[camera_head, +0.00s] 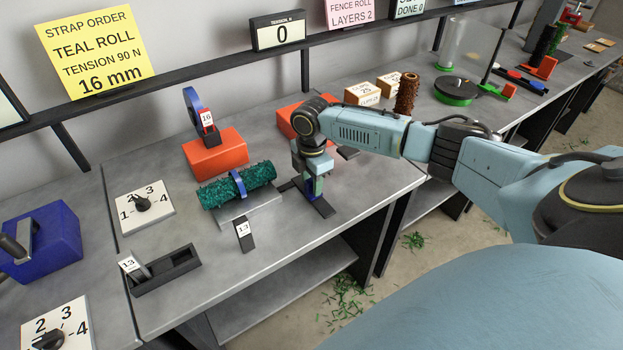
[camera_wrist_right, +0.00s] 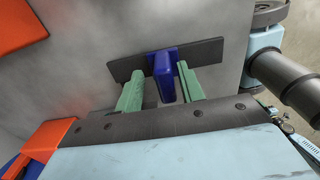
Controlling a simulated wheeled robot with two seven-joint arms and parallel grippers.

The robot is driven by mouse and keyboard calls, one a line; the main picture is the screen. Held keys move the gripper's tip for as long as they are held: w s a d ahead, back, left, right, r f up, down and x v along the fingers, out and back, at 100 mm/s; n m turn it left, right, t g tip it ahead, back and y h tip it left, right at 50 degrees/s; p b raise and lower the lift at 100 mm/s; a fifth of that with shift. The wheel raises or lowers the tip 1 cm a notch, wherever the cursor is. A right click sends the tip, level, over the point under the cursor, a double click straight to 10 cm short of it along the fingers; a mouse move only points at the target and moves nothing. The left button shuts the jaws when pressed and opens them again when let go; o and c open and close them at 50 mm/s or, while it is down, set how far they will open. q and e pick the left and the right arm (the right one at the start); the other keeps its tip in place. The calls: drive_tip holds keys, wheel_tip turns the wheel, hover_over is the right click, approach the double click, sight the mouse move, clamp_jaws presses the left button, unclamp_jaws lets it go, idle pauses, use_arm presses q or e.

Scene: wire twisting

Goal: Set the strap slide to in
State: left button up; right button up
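The strap slide shows as a dark flat rail (camera_head: 325,208) with a blue knob (camera_head: 318,187) on the table, right of the teal roll (camera_head: 225,190). In the right wrist view the dark rail (camera_wrist_right: 205,52) and blue knob (camera_wrist_right: 165,78) are close up. My right gripper (camera_wrist_right: 161,86) has green fingers, one on each side of the knob, with a gap showing at least on the left; the head view shows it (camera_head: 309,188) low over the slide. A blue strap (camera_head: 238,184) loops around the teal roll. My left gripper is not in view.
An orange block (camera_head: 214,155) with a blue strap coil tagged 16 (camera_head: 205,117) stands behind the roll. The tension display (camera_head: 280,32) reads 0. The table's front edge is close.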

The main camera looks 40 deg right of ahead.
drive_tip(key=shift+s+r, duration=0.1)
wheel_tip(320, 180, up, 13)
drive_tip(key=p, duration=0.2)
drive_tip(key=shift+r, duration=0.15)
idle(0.6)
